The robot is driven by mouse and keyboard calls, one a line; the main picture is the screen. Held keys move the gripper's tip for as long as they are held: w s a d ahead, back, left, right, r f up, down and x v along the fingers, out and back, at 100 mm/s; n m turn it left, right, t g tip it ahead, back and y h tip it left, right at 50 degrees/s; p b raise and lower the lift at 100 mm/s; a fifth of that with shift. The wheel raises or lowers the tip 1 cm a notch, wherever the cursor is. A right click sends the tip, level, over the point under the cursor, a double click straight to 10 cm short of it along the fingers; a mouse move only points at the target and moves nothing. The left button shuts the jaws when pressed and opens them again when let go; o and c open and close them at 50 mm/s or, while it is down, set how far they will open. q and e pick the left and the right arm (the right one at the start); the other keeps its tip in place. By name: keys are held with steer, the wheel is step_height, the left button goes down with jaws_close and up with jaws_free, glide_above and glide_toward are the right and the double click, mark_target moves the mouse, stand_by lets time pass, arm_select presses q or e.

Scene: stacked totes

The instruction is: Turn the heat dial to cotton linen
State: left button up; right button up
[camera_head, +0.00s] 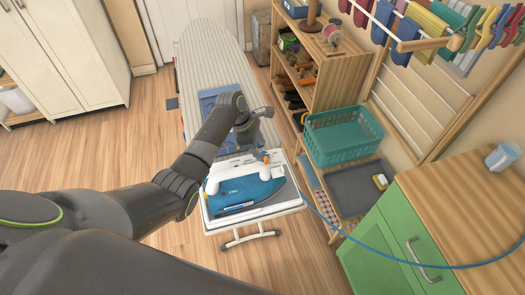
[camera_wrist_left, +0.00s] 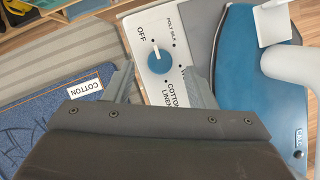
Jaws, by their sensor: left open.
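The heat dial (camera_wrist_left: 160,61) is a round blue knob on a white panel (camera_wrist_left: 148,82) in the left wrist view. Its white pointer line faces the top of the picture, near the OFF label. The COTTON LINEN label (camera_wrist_left: 172,94) is at the panel's near end, partly hidden by my gripper. POLY SILK is at the far right. My left gripper (camera_wrist_left: 161,84) is open, its fingers apart on either side of the panel, with nothing between the tips. In the head view my left gripper (camera_head: 252,134) is over the ironing board, and the dial cannot be made out. My right gripper is not in view.
A blue and white iron (camera_head: 238,188) rests at the ironing board's near end, close beside the panel. A blue cloth labelled COTTON (camera_wrist_left: 50,118) lies left of the panel. The striped board (camera_head: 205,55) extends away. Shelves (camera_head: 330,80) and a teal basket (camera_head: 340,138) stand right.

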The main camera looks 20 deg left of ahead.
mark_target(264, 154)
arm_select(q)
steer(key=shift+x, duration=1.05)
steer(key=shift+w+d+f, duration=0.1)
steer(key=shift+d+f, duration=0.1)
steer(key=shift+f, duration=0.3)
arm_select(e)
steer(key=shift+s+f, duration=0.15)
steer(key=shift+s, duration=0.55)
arm_select(q)
steer(key=shift+c, duration=0.4)
steer(key=c, duration=0.9)
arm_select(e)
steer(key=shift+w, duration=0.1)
